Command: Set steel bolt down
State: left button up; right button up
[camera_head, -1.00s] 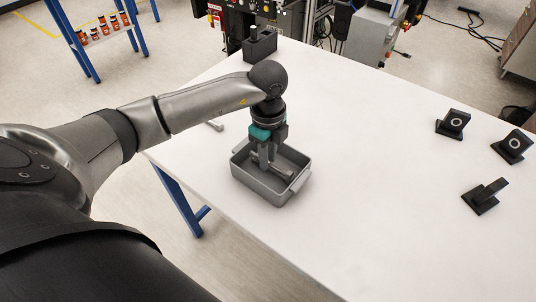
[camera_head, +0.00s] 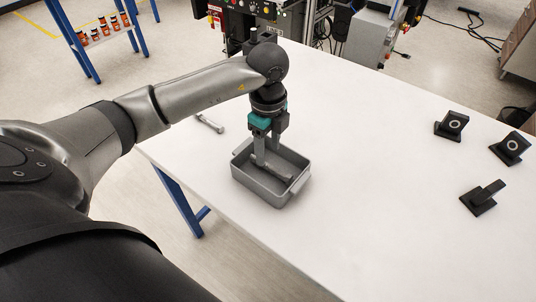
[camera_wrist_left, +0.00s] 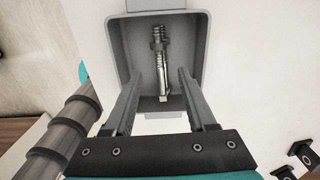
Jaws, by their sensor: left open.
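A steel bolt (camera_wrist_left: 160,62) with a threaded end lies in the grey tray (camera_wrist_left: 121,40), between and beyond my open fingers in the left wrist view. In the head view the bolt (camera_head: 285,172) shows partly beside my fingers inside the tray (camera_head: 262,190). My left gripper (camera_head: 266,160) is open and points down into the tray from above. In the left wrist view its fingertips (camera_wrist_left: 158,74) stand apart on either side of the bolt, with a gap to each side. My right gripper is not in view.
Another metal piece (camera_head: 209,123) lies on the white table (camera_head: 370,180) left of my wrist. Several black mounts stand at the right, one of them (camera_head: 483,197) nearest. The table's middle is clear.

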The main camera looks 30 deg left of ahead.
aim_at(268, 163)
pick_arm(q)
notch_tip(268, 163, up, 9)
jog(key=p, duration=0.1)
jog(key=shift+f, duration=0.2)
